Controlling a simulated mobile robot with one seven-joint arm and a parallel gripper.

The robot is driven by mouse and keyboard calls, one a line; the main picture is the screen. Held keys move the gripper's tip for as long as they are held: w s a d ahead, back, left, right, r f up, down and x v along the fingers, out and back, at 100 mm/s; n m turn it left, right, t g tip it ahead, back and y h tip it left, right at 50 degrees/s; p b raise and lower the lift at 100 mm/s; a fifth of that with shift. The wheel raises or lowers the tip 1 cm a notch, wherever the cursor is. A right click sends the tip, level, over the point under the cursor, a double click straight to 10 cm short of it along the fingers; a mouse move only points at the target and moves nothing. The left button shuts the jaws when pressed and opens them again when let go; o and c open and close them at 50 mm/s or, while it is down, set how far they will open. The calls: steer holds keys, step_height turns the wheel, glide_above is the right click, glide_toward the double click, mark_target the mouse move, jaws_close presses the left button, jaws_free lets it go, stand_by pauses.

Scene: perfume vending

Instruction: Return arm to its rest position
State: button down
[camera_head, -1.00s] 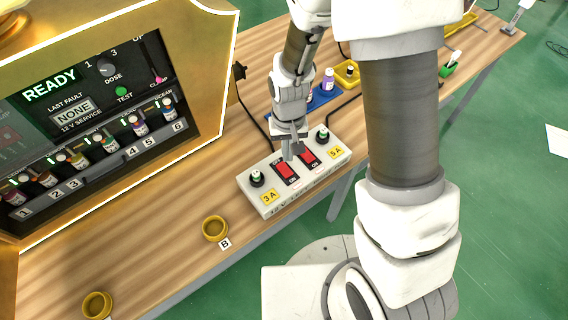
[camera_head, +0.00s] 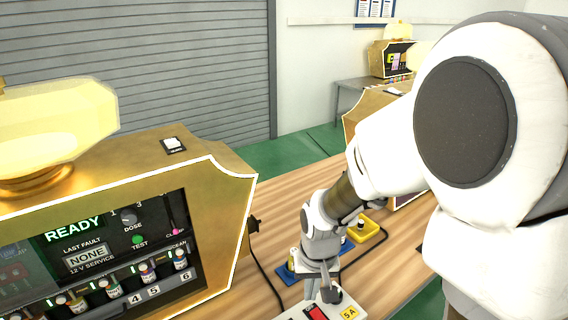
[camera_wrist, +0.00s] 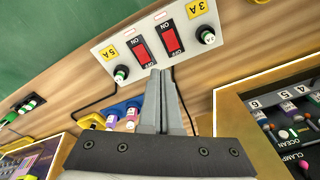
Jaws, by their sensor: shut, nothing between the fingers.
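My gripper (camera_head: 322,292) is shut with nothing in it. It points down at the white switch box, low in the head view. In the wrist view the closed fingers (camera_wrist: 161,82) lie together just short of the two red rocker switches (camera_wrist: 142,50), so they are close to the box. I cannot tell whether they touch it. My arm is bent and fills the right side.
The gold dispenser (camera_head: 222,200) stands left of my gripper, its screen reading READY. A blue tray (camera_head: 287,273) with small bottles and a yellow tray (camera_head: 366,232) lie on the wooden table (camera_head: 290,192) behind my gripper. A black cable (camera_head: 262,272) runs beside the box.

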steer(key=s+d+r+t, duration=0.2)
steer(key=s+d+r, duration=0.2)
steer(key=r, duration=0.5)
steer(key=s+d+r+t, duration=0.2)
steer(key=s+d+r, duration=0.2)
steer(key=s+r, duration=0.4)
step_height(320, 180, up, 2)
steer(key=shift+s+r+m, duration=0.2)
steer(key=shift+s+m, duration=0.1)
